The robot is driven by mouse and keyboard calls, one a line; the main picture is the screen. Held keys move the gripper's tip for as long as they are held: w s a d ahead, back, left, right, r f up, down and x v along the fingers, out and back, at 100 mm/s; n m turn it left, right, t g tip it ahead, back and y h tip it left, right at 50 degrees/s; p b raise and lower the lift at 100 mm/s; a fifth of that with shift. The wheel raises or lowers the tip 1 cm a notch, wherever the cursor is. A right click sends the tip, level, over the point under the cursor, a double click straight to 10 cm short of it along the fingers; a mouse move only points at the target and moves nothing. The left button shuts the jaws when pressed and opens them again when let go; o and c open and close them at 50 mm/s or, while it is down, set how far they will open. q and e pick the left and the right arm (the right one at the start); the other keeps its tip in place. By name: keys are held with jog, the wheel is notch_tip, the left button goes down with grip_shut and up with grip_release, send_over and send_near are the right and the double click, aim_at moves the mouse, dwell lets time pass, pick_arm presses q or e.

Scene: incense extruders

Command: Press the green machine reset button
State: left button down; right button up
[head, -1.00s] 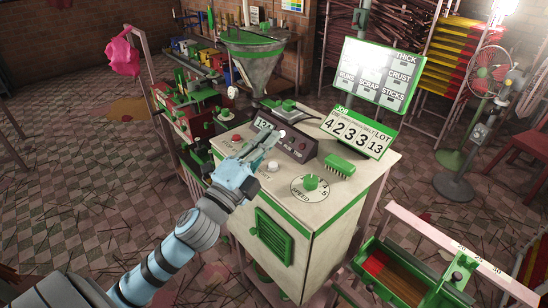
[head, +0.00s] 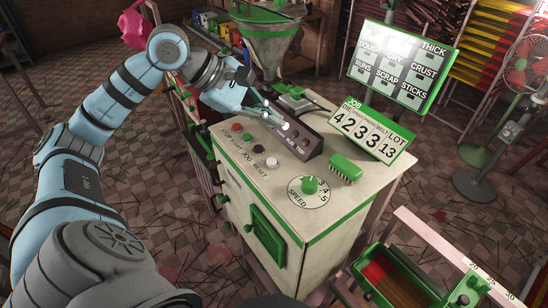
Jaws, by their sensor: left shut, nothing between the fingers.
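The cream and green machine (head: 240,190) stands in the middle of the head view. A row of buttons runs along its top near the left edge: red (head: 237,127), green (head: 247,137), dark (head: 258,149) and whitish (head: 271,162). The printed labels beside them read STOP, START, JOG and RESET; the whitish button is nearest RESET. My left gripper (head: 272,118) is shut and empty. Its fingers reach over the back of the button row, toward a dark display box (head: 313,143), and partly cover it. Whether they touch it I cannot tell. My right gripper is not in view.
A green speed knob (head: 310,184), a green brush (head: 344,168) and a job number sign (head: 367,134) are on the machine top. A metal hopper (head: 267,45) stands behind. A wooden-bottomed green tray (head: 400,278) is at lower right.

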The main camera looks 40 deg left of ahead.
aim_at(271, 163)
pick_arm(q)
notch_tip(271, 163, down, 9)
jog(key=b, duration=0.8)
jog(key=shift+w+a, duration=0.1)
jog(key=shift+w, duration=0.05)
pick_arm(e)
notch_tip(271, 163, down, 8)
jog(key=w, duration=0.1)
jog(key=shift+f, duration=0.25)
pick_arm(q)
jog(key=shift+f, duration=0.1)
jog(key=shift+f+b, duration=0.35)
jog(key=shift+b, duration=0.25)
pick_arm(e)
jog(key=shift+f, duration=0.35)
pick_arm(q)
jog(key=shift+f+b, duration=0.5)
jog(key=shift+b, duration=0.05)
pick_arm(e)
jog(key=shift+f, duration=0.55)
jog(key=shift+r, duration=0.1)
pick_arm(q)
jog(key=shift+r+p, duration=0.95)
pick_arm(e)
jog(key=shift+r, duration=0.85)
